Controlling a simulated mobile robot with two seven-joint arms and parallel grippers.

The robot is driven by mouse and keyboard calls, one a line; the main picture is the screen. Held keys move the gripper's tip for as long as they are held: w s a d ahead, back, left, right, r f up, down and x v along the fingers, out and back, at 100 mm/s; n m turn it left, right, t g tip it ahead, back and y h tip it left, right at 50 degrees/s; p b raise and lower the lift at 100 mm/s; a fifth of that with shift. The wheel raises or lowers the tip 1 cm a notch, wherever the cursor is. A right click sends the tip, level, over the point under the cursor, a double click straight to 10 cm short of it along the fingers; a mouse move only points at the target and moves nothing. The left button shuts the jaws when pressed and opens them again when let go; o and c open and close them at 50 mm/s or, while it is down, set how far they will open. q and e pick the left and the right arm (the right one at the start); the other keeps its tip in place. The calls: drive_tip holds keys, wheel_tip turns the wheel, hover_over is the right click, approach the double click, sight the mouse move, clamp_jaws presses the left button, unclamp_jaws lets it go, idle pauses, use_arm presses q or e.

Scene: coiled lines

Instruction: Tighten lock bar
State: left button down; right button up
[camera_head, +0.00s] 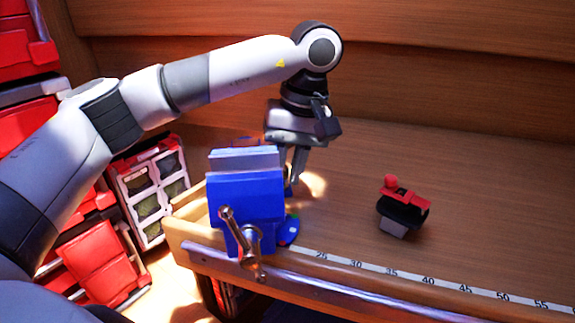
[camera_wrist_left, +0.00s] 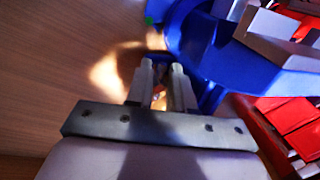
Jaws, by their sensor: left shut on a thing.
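A blue vise (camera_head: 245,198) with grey jaws and a metal screw handle (camera_head: 241,243) stands at the bench's front left corner. In the left wrist view the vise (camera_wrist_left: 205,45) fills the upper right. My left gripper (camera_head: 293,182) reaches down just behind and right of the vise, beside its base. In the left wrist view its two fingers (camera_wrist_left: 162,78) are close together at the vise's blue base, with a narrow gap between them. It is shut on the lock bar, which the fingers and vise mostly hide. My right gripper is not in view.
A small red and black tool (camera_head: 402,207) stands on the wooden bench (camera_head: 480,200) to the right. A measuring strip (camera_head: 430,281) runs along the front edge. Red cases and a clear-fronted organizer (camera_head: 150,190) are at left. The bench right of the vise is mostly clear.

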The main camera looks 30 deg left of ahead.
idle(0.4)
use_arm(q)
drive_tip(key=c, duration=1)
unclamp_jaws()
drive_tip(key=shift+d, duration=0.1)
